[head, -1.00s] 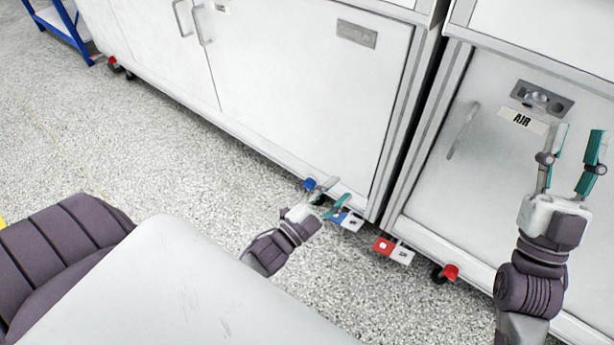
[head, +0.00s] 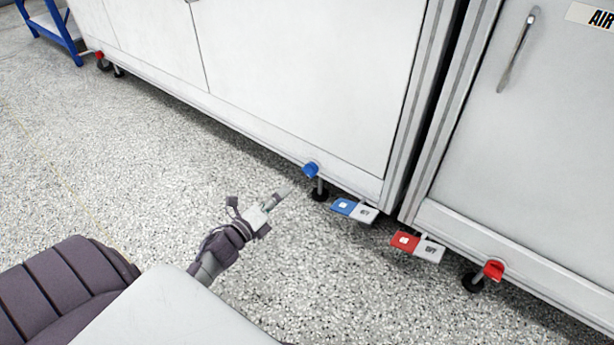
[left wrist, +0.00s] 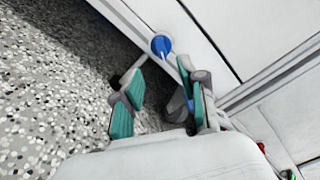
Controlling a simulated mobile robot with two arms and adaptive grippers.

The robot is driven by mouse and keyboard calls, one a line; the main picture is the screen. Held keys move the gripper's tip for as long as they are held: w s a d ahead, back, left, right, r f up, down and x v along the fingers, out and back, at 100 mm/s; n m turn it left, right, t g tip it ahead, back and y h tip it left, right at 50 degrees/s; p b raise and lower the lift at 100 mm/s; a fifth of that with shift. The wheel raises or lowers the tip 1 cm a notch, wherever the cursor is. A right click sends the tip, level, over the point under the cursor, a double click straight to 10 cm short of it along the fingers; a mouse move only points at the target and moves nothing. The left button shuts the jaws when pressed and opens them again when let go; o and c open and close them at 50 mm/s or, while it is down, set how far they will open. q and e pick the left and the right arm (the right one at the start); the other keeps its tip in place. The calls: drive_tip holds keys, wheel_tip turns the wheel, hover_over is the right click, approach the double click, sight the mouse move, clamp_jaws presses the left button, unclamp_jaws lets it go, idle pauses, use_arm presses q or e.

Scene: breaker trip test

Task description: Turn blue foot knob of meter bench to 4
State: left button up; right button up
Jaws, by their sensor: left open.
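The blue foot knob (head: 311,170) sits at the bottom edge of the white meter bench (head: 290,120), above a black foot. In the left wrist view the blue knob (left wrist: 161,45) is ahead of the fingertips, near the top middle. My left gripper (head: 284,196) is low over the floor, left of the knob and apart from it. In the left wrist view its teal-padded fingers (left wrist: 165,75) are spread with nothing between them. Any number marks on the knob are too small to read. My right gripper is not in view.
A blue and white tag (head: 355,210) and a red and white tag (head: 417,246) stick out low, right of the blue knob. A red knob (head: 493,270) is on the neighbouring cabinet (head: 520,140). Speckled floor (head: 130,150) lies clear to the left.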

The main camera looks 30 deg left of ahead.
sight(305, 173)
use_arm(q)
drive_tip(key=w+b, duration=0.1)
drive_tip(key=w, duration=0.3)
drive_tip(key=w+b, duration=0.1)
drive_tip(key=w, duration=0.3)
drive_tip(key=w+d+b, duration=0.1)
drive_tip(key=w, duration=0.2)
drive_tip(key=shift+w, duration=0.4)
clamp_jaws()
